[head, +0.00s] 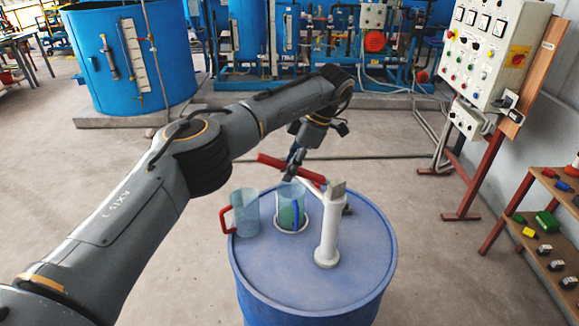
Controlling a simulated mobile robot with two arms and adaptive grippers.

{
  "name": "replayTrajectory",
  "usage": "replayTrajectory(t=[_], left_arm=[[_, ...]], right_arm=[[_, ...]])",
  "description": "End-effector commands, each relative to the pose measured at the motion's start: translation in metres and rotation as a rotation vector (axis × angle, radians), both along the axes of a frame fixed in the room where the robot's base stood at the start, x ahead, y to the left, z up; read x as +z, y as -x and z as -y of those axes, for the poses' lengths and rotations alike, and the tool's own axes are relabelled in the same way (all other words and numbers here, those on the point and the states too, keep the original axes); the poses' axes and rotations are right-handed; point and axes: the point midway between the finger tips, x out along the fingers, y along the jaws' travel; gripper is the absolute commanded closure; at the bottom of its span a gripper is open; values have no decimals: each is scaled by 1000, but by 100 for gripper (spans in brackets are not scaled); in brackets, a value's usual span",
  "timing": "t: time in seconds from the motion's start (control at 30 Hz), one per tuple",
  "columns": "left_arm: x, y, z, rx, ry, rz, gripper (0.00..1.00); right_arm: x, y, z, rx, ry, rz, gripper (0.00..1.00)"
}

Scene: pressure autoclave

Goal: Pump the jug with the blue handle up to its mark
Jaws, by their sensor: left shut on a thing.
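The jug with the blue handle (298,214) stands upright on a white ring (281,228) on the blue drum's lid. It is clear and looks greenish inside; I cannot make out its mark or the liquid level. A white pump post (329,230) stands to its right, with a pale spout reaching over the jug. A red pump lever (273,161) lies across above the jug. My left gripper (293,172) is shut on the red lever, above the jug; its fingers partly hide the lever. My right gripper is not in view.
A clear jug with a red handle (246,213) stands close left of the blue-handled jug, near the edge of the blue drum (306,274). A shelf (552,232) with small coloured parts is at right, below a control panel (494,48). The floor around is clear.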

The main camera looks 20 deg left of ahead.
Motion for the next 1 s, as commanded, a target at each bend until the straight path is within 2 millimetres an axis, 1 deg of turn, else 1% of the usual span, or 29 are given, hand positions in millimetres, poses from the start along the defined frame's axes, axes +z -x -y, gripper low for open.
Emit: replayTrajectory(t=[0.07, 0.1, 0.17, 0.2, 0.23, 0.57, 0.67, 0.9, 1.0], left_arm=[[1, -1, 0, -1, 2, 4, 100], [1, -1, 0, -1, 2, 4, 79], [1, -1, 0, -1, 2, 4, 67], [1, -1, 0, -1, 2, 4, 59], [1, -1, 0, -1, 2, 3, 57], [3, -1, 1, -1, 1, 2, 57], [11, -2, 5, -1, 1, 2, 57], [48, -8, 21, -1, 1, 5, 57], [53, -10, 23, 1, 0, 2, 57]], right_arm=[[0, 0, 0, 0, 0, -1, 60], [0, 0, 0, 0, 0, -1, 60], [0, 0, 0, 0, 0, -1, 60], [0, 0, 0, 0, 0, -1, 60], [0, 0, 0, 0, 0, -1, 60], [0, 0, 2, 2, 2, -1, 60], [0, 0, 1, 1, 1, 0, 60], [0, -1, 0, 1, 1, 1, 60], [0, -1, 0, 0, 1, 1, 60]])
